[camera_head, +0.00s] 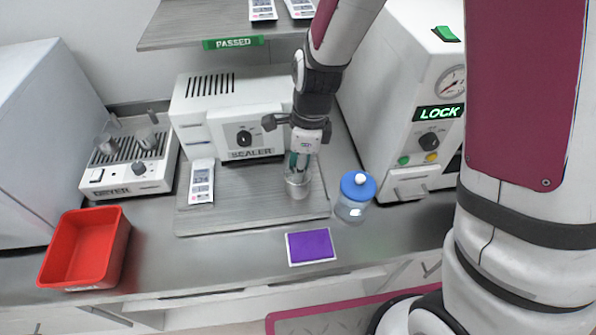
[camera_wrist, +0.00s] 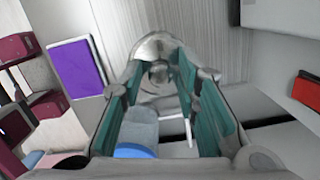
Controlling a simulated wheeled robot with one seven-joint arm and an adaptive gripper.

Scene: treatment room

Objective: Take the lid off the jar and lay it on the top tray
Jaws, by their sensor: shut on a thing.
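The jar (camera_head: 353,208) is clear, with a blue lid (camera_head: 358,187) that has a white knob. It stands upright on the counter in the head view, lid on. My gripper (camera_head: 299,168) is left of the jar and apart from it, pointing down at a clear cup (camera_head: 298,187). The wrist view also shows the cup (camera_wrist: 158,48) beyond my green finger pads. My fingers partly hide the cup. The top tray seems to be the grey shelf (camera_head: 185,28) at the top.
A grey board (camera_head: 250,222) lies under the cup, with a white meter (camera_head: 202,182) on it. A purple pad (camera_head: 311,246) lies in front. A red bin (camera_head: 86,248) and a dryer (camera_head: 130,160) are at left.

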